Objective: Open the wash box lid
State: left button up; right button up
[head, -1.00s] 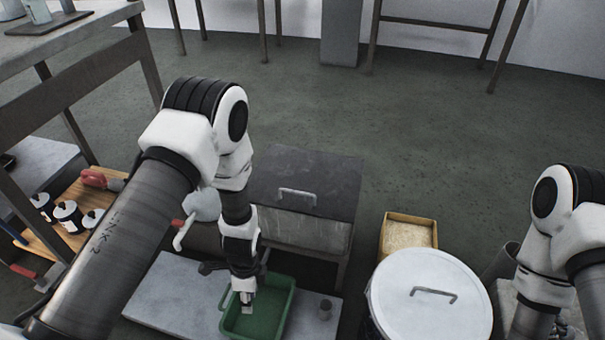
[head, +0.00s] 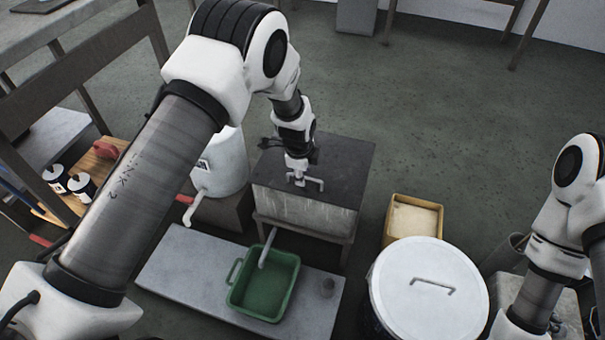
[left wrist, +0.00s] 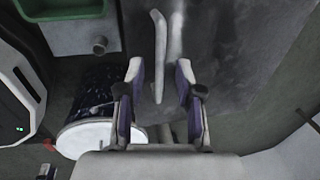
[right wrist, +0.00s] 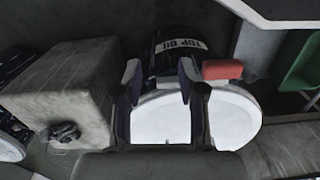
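The wash box (head: 303,216) is a grey box on legs with a dark flat lid (head: 340,160), which lies shut. A pale bar handle (head: 315,182) stands on the lid near its front edge. My left gripper (head: 298,178) points down at the handle. In the left wrist view, the left gripper (left wrist: 160,75) is open, with the handle (left wrist: 159,45) between and just beyond its fingers; I cannot tell whether they touch it. My right gripper (right wrist: 160,72) is open and empty in the right wrist view, above a white-lidded drum (right wrist: 150,115).
A green tray (head: 265,305) sits on a grey slab (head: 185,275) before the box, under a pipe (head: 267,247). A white container (head: 222,160) stands left of the box. A tan bin (head: 412,217) and a white-lidded drum (head: 430,290) stand right.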

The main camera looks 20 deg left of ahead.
pick_arm(q)
jog(key=shift+c, duration=0.3)
grip_shut()
jog(key=shift+r, duration=0.1)
jog(key=w+r+p, duration=0.8)
jog(key=r+p, duration=0.1)
jog(key=r, duration=0.4)
jog(key=shift+p, duration=0.35)
jog(key=shift+s, duration=0.1)
